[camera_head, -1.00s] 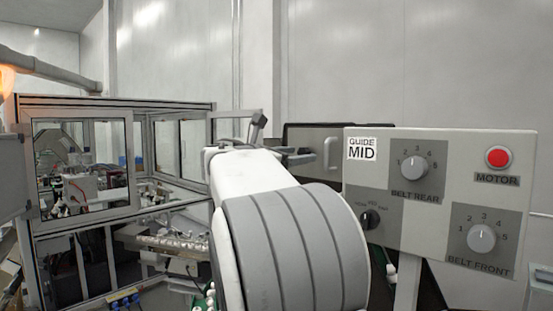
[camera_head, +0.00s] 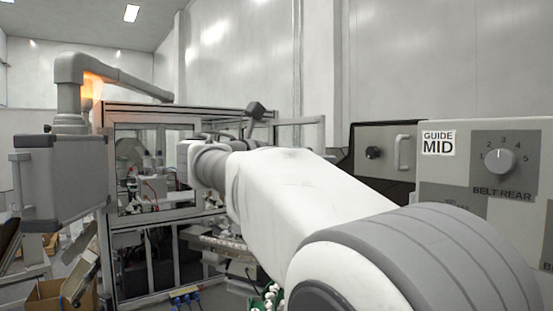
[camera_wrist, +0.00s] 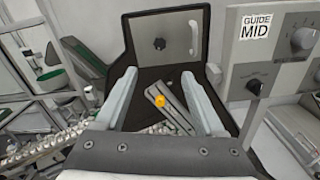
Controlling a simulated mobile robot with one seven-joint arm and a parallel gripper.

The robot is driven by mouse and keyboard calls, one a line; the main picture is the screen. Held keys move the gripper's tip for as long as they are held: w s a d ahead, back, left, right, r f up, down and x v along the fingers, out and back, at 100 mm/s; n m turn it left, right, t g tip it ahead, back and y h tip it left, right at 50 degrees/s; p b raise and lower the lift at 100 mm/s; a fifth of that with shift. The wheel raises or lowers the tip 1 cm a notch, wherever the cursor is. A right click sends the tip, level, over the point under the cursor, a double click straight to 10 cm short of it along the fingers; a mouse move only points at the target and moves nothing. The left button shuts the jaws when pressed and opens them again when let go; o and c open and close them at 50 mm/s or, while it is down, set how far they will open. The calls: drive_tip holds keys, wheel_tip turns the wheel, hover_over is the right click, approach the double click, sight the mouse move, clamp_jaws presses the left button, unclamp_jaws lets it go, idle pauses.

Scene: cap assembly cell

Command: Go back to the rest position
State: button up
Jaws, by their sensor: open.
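My gripper (camera_wrist: 159,74) shows in the wrist view with its two pale grey fingers spread apart and nothing between their tips. It is open above a dark bin-like hopper (camera_wrist: 135,52) with a grey panel at its far side. A metal piece with an orange knob (camera_wrist: 160,100) shows lower down between the fingers. In the head view my white and grey arm stretches from the lower right toward the middle left, and the gripper's fingers are hidden behind it.
A control panel (camera_head: 440,190) marked GUIDE MID, with dials, stands at the right. A framed glass machine enclosure (camera_head: 155,210) stands left of my arm. A grey box on a bent pipe (camera_head: 65,170) hangs at the left. A cardboard box (camera_head: 50,298) is at the lower left.

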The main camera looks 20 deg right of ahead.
drive_tip(key=s+d+f+m+y+b, duration=0.1)
drive_tip(key=s+f+m+y, duration=0.25)
drive_tip(key=s+f, duration=0.4)
drive_tip(key=s+d+f+m+y+b, duration=0.1)
drive_tip(key=s+f+m+y, duration=0.3)
drive_tip(key=f, duration=0.7)
drive_tip(key=s+a+f+m+y, duration=0.4)
drive_tip(key=s+a+f+m, duration=0.2)
drive_tip(key=f, duration=0.3)
drive_tip(key=s+a+f+m+y+b, duration=0.1)
drive_tip(key=s+a+f+m+y, duration=0.4)
drive_tip(key=s+f, duration=0.3)
drive_tip(key=shift+a+f+m, duration=0.4)
drive_tip(key=shift+f+m, duration=0.05)
drive_tip(key=shift+f, duration=0.1)
drive_tip(key=shift+w+y, duration=0.1)
drive_tip(key=shift+y, duration=0.15)
